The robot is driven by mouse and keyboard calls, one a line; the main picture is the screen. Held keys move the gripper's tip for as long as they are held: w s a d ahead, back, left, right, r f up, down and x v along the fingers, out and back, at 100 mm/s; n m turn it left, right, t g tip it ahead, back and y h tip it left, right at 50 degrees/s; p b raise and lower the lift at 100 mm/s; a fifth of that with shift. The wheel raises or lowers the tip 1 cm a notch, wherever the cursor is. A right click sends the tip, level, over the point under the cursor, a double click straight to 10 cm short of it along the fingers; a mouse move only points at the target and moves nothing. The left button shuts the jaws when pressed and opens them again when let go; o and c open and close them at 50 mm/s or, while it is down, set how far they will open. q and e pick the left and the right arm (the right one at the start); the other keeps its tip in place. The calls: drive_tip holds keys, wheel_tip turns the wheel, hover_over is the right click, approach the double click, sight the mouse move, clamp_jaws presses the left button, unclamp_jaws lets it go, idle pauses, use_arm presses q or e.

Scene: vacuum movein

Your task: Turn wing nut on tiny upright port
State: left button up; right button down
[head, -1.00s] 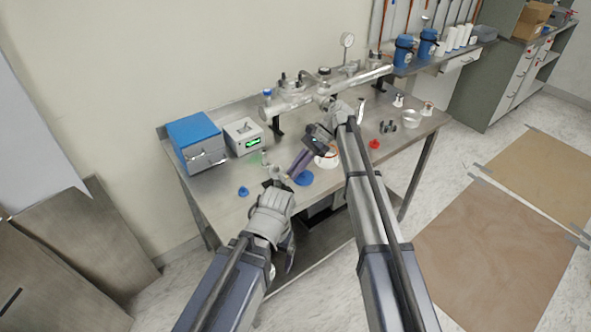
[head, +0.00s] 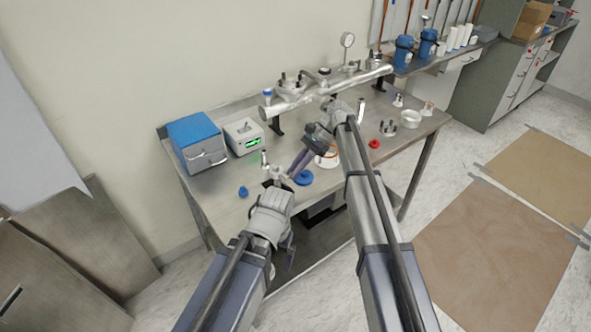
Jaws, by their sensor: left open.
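A horizontal steel manifold pipe (head: 335,92) stands on supports across the back of the steel table. Small upright ports and fittings (head: 290,80) rise from it. A wing nut is too small to make out. My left gripper (head: 275,174) is open, low over the front left of the table, beside a small upright metal piece (head: 264,158). I cannot tell whether they touch. My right gripper (head: 300,162) has purple fingers pointing down and left, just above the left gripper. Its jaw opening is unclear. My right forearm hides part of the table and pipe.
A blue-lidded box (head: 197,143) and a white meter with a green display (head: 244,136) stand at the table's left. A blue disc (head: 303,177), a blue cap (head: 243,191), a red cap (head: 374,144) and a white cup (head: 411,118) are also there. A gauge (head: 347,41) rises behind.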

drive_tip(key=c, duration=0.9)
unclamp_jaws()
